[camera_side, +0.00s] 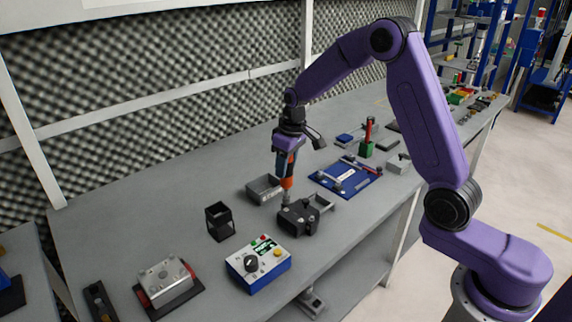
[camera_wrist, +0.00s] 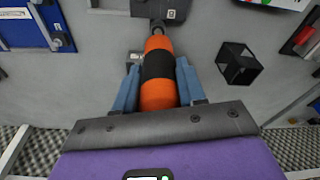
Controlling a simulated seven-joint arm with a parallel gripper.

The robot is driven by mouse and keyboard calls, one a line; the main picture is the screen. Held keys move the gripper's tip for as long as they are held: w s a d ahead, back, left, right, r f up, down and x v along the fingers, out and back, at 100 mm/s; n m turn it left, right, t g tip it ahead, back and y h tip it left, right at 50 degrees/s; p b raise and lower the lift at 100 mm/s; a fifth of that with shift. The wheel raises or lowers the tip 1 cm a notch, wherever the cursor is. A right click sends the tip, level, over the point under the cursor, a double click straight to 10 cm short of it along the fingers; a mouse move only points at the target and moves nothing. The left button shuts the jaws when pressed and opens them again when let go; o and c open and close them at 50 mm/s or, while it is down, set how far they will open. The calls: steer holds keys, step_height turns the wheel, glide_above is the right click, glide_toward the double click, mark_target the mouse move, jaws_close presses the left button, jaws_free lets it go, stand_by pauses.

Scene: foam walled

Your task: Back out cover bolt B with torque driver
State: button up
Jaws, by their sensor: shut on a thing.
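My gripper (camera_side: 286,160) is shut on the torque driver (camera_side: 287,183), an orange and black tool held upright with its tip down. In the wrist view the driver (camera_wrist: 158,70) sits between the two blue fingers of my gripper (camera_wrist: 158,85). The driver's tip reaches the dark grey block (camera_side: 298,217) on the bench, at its left part in the side view. The block also shows at the top of the wrist view (camera_wrist: 143,8), partly cut off. I cannot make out bolt B or whether the tip is seated on it.
A grey open tray (camera_side: 262,190) stands just behind the block. A black open holder (camera_side: 219,222) and a blue-and-white control box (camera_side: 258,265) stand to the left and front.

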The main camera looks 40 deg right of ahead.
steer(key=shift+r, duration=0.45)
stand_by(0.7)
steer(key=shift+r, duration=2.4)
